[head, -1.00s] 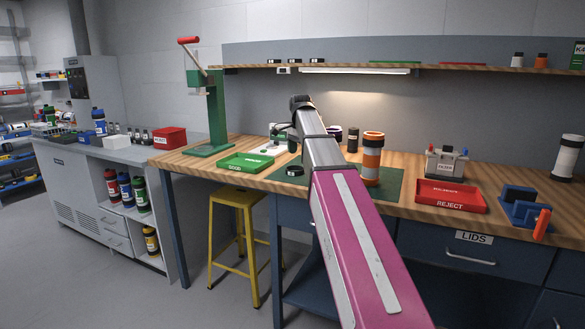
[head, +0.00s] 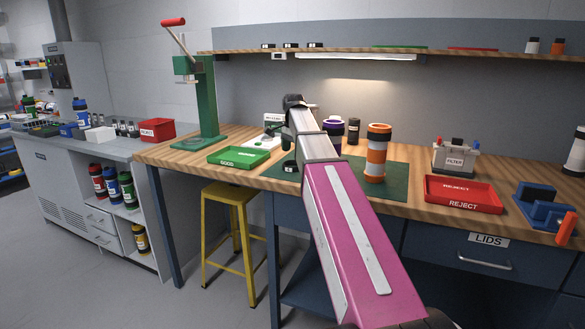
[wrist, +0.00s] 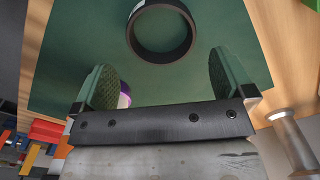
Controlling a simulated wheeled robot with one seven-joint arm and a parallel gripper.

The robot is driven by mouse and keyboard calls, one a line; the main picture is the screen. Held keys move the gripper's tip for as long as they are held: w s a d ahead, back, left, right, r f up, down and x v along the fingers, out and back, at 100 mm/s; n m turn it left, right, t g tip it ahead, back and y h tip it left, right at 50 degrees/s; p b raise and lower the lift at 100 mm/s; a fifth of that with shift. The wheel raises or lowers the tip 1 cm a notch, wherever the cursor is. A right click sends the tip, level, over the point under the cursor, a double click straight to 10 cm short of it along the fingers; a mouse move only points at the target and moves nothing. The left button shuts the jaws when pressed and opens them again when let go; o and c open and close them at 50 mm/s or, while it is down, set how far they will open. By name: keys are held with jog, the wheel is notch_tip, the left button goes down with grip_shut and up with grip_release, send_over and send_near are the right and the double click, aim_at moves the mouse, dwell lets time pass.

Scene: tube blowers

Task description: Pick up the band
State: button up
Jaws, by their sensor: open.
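The band is a black ring (wrist: 161,57) lying on the green mat (wrist: 70,60) in the wrist view, just beyond my fingertips and roughly centred between them. In the head view a small black ring (head: 289,167) sits near the mat's left edge. My gripper (wrist: 164,62) is open, with green pads apart and nothing between them. In the head view its fingers (head: 285,142) show just above the ring, partly hidden by my arm.
A green GOOD tray (head: 238,164) lies left, a red REJECT tray (head: 463,207) right. A green lever press (head: 200,110) stands at the back left.

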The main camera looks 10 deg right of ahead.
aim_at(293, 161)
jog(key=shift+f, duration=2.55)
jog(key=c, duration=0.7)
jog(key=shift+c, duration=0.2)
